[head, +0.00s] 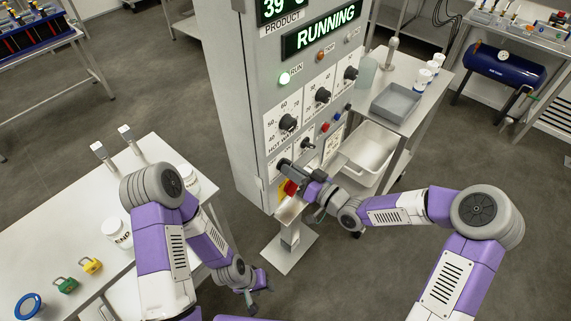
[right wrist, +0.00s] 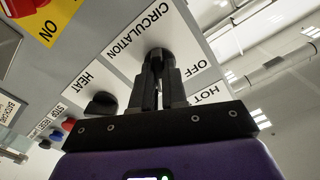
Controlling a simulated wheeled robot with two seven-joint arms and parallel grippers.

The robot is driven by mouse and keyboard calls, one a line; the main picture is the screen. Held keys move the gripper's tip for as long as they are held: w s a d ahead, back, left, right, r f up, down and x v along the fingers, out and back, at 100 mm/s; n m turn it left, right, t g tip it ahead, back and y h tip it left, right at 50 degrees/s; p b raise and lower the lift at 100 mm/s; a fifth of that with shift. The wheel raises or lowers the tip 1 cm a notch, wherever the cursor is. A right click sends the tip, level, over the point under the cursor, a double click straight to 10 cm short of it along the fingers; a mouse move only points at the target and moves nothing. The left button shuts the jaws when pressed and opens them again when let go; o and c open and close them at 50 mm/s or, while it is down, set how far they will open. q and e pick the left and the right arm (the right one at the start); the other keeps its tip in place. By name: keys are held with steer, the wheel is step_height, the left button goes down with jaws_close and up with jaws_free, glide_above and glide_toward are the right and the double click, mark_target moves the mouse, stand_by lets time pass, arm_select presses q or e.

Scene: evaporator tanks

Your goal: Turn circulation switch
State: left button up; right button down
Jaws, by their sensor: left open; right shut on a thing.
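In the right wrist view, the black circulation switch (right wrist: 158,54) sits on a white plate reading CIRCULATION and OFF. My right gripper (right wrist: 160,75) is shut on its knob, one finger on each side. My left gripper (head: 252,287) is open and empty, low beside the left table, away from the cabinet.
A black HEAT knob (right wrist: 101,104) and a red switch on a yellow ON plate (right wrist: 42,22) are close to my right gripper. A cart (head: 412,110) with a grey tray and white basin stands right of the cabinet. A white table (head: 75,215) with padlocks and jars is at left.

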steer(key=shift+m+p, duration=0.5)
steer(key=shift+m, duration=0.6)
steer(key=shift+m+p, duration=0.3)
steer(key=shift+m, duration=0.3)
steer(key=c, duration=1.1)
jaws_free()
steer(key=shift+d, duration=0.1)
